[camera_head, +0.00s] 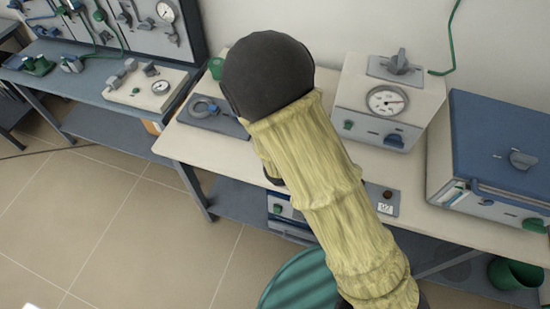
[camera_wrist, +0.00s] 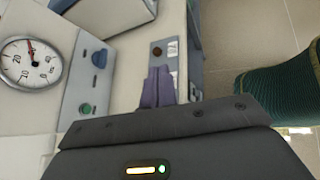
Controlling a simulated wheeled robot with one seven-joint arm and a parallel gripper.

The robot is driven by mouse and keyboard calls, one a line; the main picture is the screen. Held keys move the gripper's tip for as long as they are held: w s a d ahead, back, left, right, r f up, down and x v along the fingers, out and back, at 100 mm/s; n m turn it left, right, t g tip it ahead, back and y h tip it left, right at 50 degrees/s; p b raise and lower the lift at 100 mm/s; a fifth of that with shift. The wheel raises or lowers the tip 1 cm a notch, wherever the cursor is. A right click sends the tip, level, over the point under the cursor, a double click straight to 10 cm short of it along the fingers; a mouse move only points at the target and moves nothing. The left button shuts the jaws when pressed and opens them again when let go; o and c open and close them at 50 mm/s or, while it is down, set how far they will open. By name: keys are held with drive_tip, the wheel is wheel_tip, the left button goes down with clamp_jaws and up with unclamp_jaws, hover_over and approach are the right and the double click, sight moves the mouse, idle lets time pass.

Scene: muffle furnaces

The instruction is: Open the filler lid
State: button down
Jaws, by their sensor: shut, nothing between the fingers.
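No part is clearly marked as the filler lid. A blue ring-shaped fitting (camera_head: 203,107) sits on a dark plate at the table's left end, partly beside my arm; I cannot tell whether it is the lid. My gripper (camera_wrist: 158,88) shows in the wrist view as two purple fingers, shut together and empty. The fingertips point toward a small grey panel (camera_wrist: 167,50) with a dark red button. I cannot tell whether they touch it. In the head view my arm hides the gripper, and the panel (camera_head: 382,198) shows right of the arm.
A beige gauge box (camera_head: 390,98) stands at the back of the table (camera_head: 425,190), its dial (camera_wrist: 30,62) left of my fingers. A blue-topped box (camera_head: 500,150) stands at right. A green ribbed drum (camera_head: 300,282) is on the floor in front. Floor at left is clear.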

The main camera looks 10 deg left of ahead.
drive_tip(key=a+f+n+t+y+b, duration=0.3)
drive_tip(key=a+n+t, duration=0.4)
drive_tip(key=a, duration=0.4)
drive_tip(key=w+a+f+n+t+y+b, duration=0.1)
drive_tip(key=a+f+n+t+y+b, duration=0.2)
drive_tip(key=a+f+n+t+y, duration=0.3)
drive_tip(key=a+n+t, duration=0.2)
drive_tip(key=a+n, duration=0.2)
drive_tip(key=a, duration=0.1)
drive_tip(key=shift+a+f+n+y, duration=0.15)
drive_tip(key=shift+a+n+y, duration=0.15)
drive_tip(key=w, duration=0.3)
drive_tip(key=w+p, duration=0.1)
drive_tip(key=w, duration=0.2)
drive_tip(key=w+d, duration=0.1)
drive_tip(key=w, duration=0.3)
drive_tip(key=shift+r, duration=0.25)
drive_tip(key=shift+a+r+p, duration=0.1)
drive_tip(key=shift+r+p, duration=0.05)
drive_tip(key=shift+p, duration=0.25)
